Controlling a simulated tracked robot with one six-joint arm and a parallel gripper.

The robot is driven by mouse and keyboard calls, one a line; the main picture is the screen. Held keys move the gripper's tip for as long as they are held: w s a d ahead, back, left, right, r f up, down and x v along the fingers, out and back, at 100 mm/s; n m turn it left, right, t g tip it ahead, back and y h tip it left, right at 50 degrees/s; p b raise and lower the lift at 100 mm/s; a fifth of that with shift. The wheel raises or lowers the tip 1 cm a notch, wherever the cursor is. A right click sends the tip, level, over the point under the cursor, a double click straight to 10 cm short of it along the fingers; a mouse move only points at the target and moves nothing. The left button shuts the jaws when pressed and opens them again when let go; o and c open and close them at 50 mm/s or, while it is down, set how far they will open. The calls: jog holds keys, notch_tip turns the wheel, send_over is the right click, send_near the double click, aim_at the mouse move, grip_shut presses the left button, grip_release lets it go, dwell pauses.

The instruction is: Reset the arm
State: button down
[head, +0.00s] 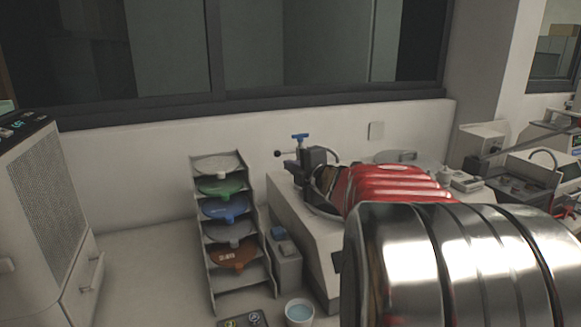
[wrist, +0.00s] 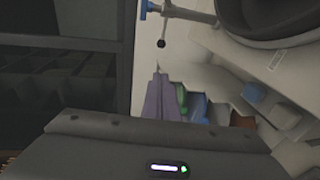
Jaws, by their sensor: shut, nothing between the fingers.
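My arm reaches in from the lower right of the head view, with a red section and a polished metal section large in front. My gripper (wrist: 160,76) shows in the wrist view as two greyish fingers, shut together with nothing between them. In the head view I cannot clearly make out its fingers near the press. The mounting press (head: 319,233) has a pale housing, dark fittings on top and a blue handle (head: 300,137). My arm hides part of it. The handle also shows at the top of the wrist view (wrist: 149,7).
A stepped rack (head: 203,262) with grey, green, blue and brown discs stands left of the press. A white cup (head: 299,314) and a dark panel (head: 243,320) are at the front. A large cabinet (head: 40,205) stands left, with open counter (head: 140,270) between. Instruments (head: 520,172) fill the right.

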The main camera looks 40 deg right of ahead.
dwell(0.4)
jog(key=s+d+f+m+g+h, duration=0.1)
jog(key=s+d+f+m+g, duration=0.1)
jog(key=s+m, duration=0.1)
jog(key=s+d+f+m+g+h, duration=0.2)
jog(key=s+f+m, duration=0.1)
jog(key=m, duration=0.1)
jog(key=s+d+f+m+g+h, duration=0.2)
jog(key=s+f+m, duration=0.1)
jog(key=m, duration=0.1)
jog(key=shift+f, duration=0.1)
jog(key=s+a+f+m+g, duration=0.2)
jog(key=s+a+m, duration=0.1)
jog(key=shift+s+a+f, duration=0.2)
jog(key=shift+s, duration=0.1)
jog(key=s+a+f+y, duration=0.1)
jog(key=s+a, duration=0.4)
jog(key=a, duration=0.6)
jog(key=s+a+f+m+g+y, duration=0.1)
jog(key=s+a+y, duration=0.3)
jog(key=a, duration=0.8)
jog(key=s+a+f+g+y, duration=0.1)
jog(key=s+a, duration=0.4)
jog(key=a, duration=0.7)
jog(key=shift+s+f+m+y, duration=0.4)
jog(key=shift+f+y, duration=0.25)
jog(key=shift+y, duration=0.35)
